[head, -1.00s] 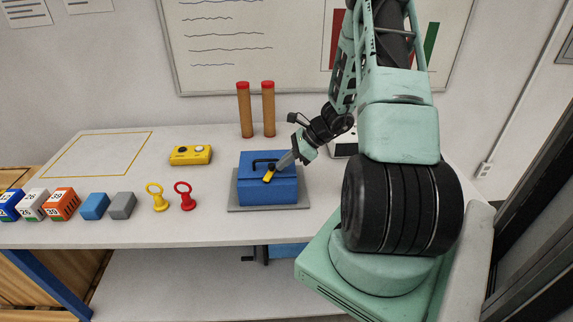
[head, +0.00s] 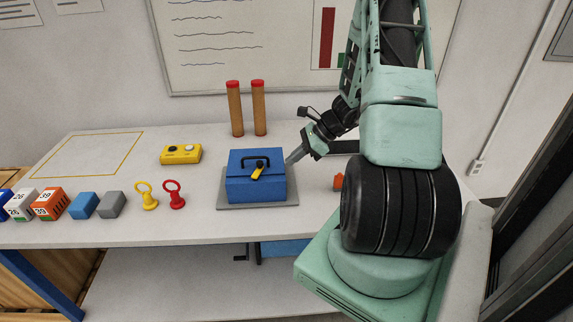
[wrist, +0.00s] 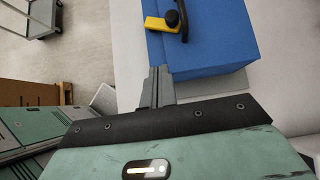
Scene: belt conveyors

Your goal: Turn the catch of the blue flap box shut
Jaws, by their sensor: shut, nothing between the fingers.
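The blue flap box (head: 240,186) stands on a grey base plate on the table, with its lid down and a black handle on top. Its yellow catch (head: 257,171) with a black knob sits on the box near the handle and lies slanted in the head view. In the wrist view the yellow catch (wrist: 157,24) and part of the blue box (wrist: 215,45) show at the top. My gripper (head: 291,160) is shut and empty, just right of the box's upper right edge, apart from the catch. In the wrist view its closed fingers (wrist: 157,75) point toward the box.
A yellow device (head: 181,154) and two red-topped brown posts (head: 235,108) stand behind and left. Red (head: 174,195) and yellow (head: 147,197) ring-topped pegs and several cubes line the front left. An orange item (head: 338,181) lies right, partly behind my arm.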

